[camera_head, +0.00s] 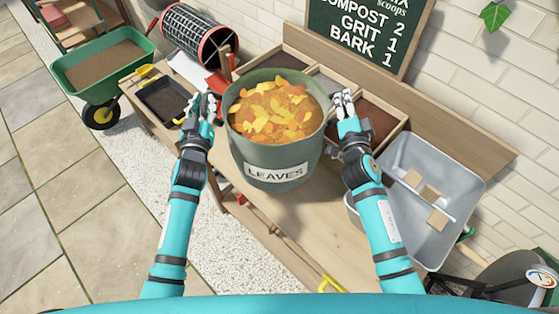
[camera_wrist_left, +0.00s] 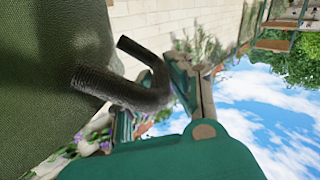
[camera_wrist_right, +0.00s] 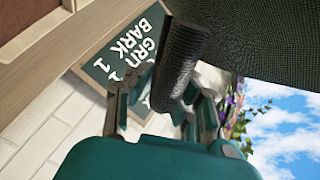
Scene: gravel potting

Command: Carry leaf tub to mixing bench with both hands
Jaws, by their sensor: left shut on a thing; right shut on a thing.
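The leaf tub (camera_head: 275,178) is a green-grey round tub with a "LEAVES" label, filled with orange and yellow leaves (camera_head: 278,112). It is upright, held between my two hands in the head view, over or on the mixing bench (camera_head: 300,220); I cannot tell if its base touches. My left gripper (camera_head: 205,105) is shut on the tub's left handle, a dark curved bar (camera_wrist_left: 125,92) in the left wrist view. My right gripper (camera_head: 343,103) is shut on the right handle, a dark bar (camera_wrist_right: 180,60) in the right wrist view. The tub's base is partly hidden.
Wooden compartments (camera_head: 372,118) stand at the bench's back, below a chalkboard (camera_head: 370,30). A black tray (camera_head: 163,101) lies on the left end. A grey metal basin (camera_head: 412,200) is at the right. A green wheelbarrow (camera_head: 103,65) and drum sieve (camera_head: 197,38) stand beyond. Bare bench shows in front.

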